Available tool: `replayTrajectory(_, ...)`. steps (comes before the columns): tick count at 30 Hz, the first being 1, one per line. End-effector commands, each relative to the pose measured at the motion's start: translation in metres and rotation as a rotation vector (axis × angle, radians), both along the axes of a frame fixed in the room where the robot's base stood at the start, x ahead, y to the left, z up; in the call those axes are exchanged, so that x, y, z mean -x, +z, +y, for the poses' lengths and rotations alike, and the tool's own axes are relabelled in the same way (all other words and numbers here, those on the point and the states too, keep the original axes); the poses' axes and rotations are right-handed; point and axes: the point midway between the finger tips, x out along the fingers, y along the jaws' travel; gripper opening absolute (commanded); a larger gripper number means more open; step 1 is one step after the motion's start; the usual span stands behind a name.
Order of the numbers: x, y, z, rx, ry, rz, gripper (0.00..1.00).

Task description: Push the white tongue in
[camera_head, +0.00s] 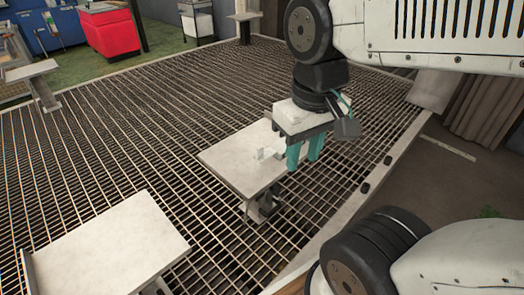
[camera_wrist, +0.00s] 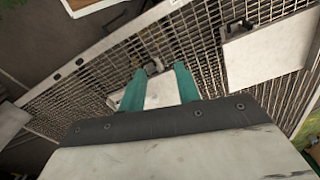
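A small white piece (camera_head: 266,153), perhaps the tongue, sits on a pale square plate (camera_head: 232,165) on a stand above the grating. It is too small for me to tell its shape or how far it sticks out. My gripper (camera_head: 304,160) has teal fingers pointing down, to the right of the white piece and near the plate's right edge. The fingers stand apart with nothing seen between them. In the wrist view my gripper (camera_wrist: 159,68) shows its fingers spread over part of a white plate (camera_wrist: 161,92); I cannot make out the tongue there.
Another pale plate (camera_head: 105,245) stands at the lower left. A further one (camera_head: 32,70) is at the upper left, near a red cabinet (camera_head: 110,32) and a blue cabinet (camera_head: 55,28). Metal grating (camera_head: 130,125) covers the floor around the stands. A curtain (camera_head: 485,108) hangs at the right.

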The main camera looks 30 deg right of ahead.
Motion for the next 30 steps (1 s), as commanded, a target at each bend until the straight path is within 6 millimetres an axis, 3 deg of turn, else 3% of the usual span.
replayTrajectory(5, -0.034, -0.019, -0.01, -0.006, -0.053, 0.132, 0.33)
replayTrajectory(11, -0.093, -0.048, -0.027, -0.008, -0.221, 0.21, 0.33)
replayTrajectory(27, -0.261, -0.181, -0.088, 0.015, -0.978, 0.189, 0.33)
replayTrajectory(30, -0.29, -0.189, -0.094, -0.002, -1.132, 0.124, 0.33)
